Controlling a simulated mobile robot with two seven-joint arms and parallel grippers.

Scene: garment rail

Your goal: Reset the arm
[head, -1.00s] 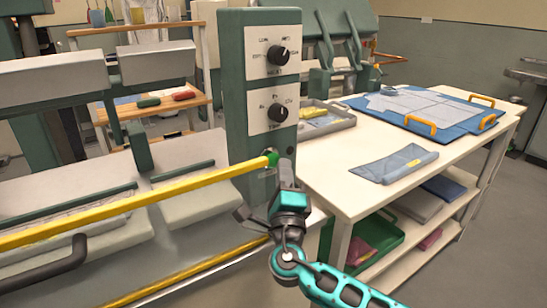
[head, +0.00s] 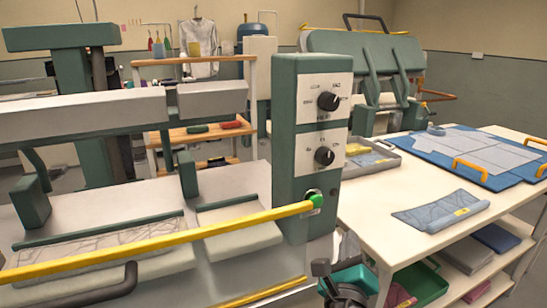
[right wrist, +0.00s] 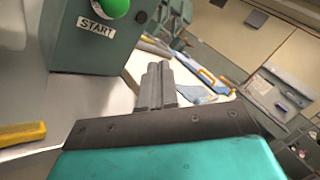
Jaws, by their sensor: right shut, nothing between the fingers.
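My right gripper (head: 321,268) is at the bottom edge of the head view, right of the centre. It is below the green button (head: 316,198) and apart from it. In the right wrist view its two grey fingers (right wrist: 157,72) lie together with nothing between them. The green button (right wrist: 113,8) labelled START is at the upper left there, on the grey-green control box (right wrist: 92,45). My left gripper is not in view.
A pressing machine with a yellow bar (head: 150,243) fills the left. The control box (head: 290,130) carries two black knobs. A white table (head: 375,215) at right holds a tray, a folded blue-grey cloth (head: 440,210) and a blue board (head: 480,152).

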